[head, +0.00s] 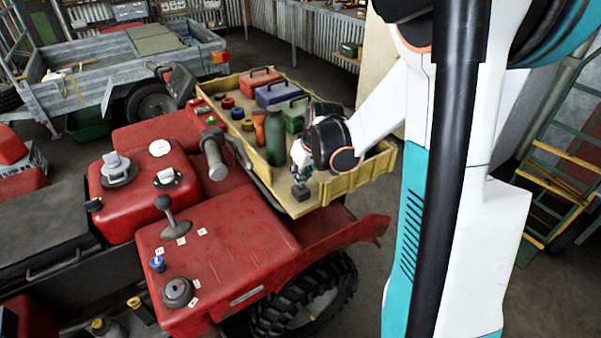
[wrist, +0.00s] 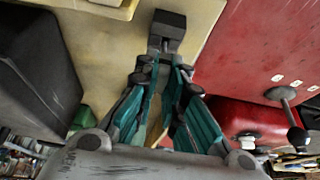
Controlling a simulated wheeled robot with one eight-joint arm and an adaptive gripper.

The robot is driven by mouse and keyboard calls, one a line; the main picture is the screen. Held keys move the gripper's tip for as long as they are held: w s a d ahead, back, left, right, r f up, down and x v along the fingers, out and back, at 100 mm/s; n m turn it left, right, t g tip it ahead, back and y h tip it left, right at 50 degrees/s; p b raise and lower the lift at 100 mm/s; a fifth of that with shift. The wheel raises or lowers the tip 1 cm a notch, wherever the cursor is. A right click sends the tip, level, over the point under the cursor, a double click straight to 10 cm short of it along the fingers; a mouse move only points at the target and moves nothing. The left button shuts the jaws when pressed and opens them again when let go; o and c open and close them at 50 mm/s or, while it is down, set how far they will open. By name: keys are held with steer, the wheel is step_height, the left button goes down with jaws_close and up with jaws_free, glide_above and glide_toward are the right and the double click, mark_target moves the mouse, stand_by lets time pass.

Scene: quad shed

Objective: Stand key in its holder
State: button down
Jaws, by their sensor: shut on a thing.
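My gripper (head: 301,170) points down over the front part of the yellow tray. In the wrist view its teal fingers (wrist: 167,68) come close together. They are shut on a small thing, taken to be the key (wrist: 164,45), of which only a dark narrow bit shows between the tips. The small dark grey block (head: 302,193), taken to be the holder, stands on the tray right below the fingertips. It also shows just beyond the tips in the wrist view (wrist: 169,22). I cannot tell whether the key touches the block.
On the yellow tray (head: 345,184), a green bottle (head: 275,140), an orange bottle (head: 259,126) and red, blue and green boxes (head: 294,116) stand behind my gripper. The red quad body (head: 215,245) with a lever is at the left. The tray front around the block is clear.

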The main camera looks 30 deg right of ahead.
steer(key=shift+f+b, duration=1.05)
steer(key=shift+f, duration=0.25)
steer(key=c, duration=1.6)
jaws_free()
steer(key=v, duration=1.2)
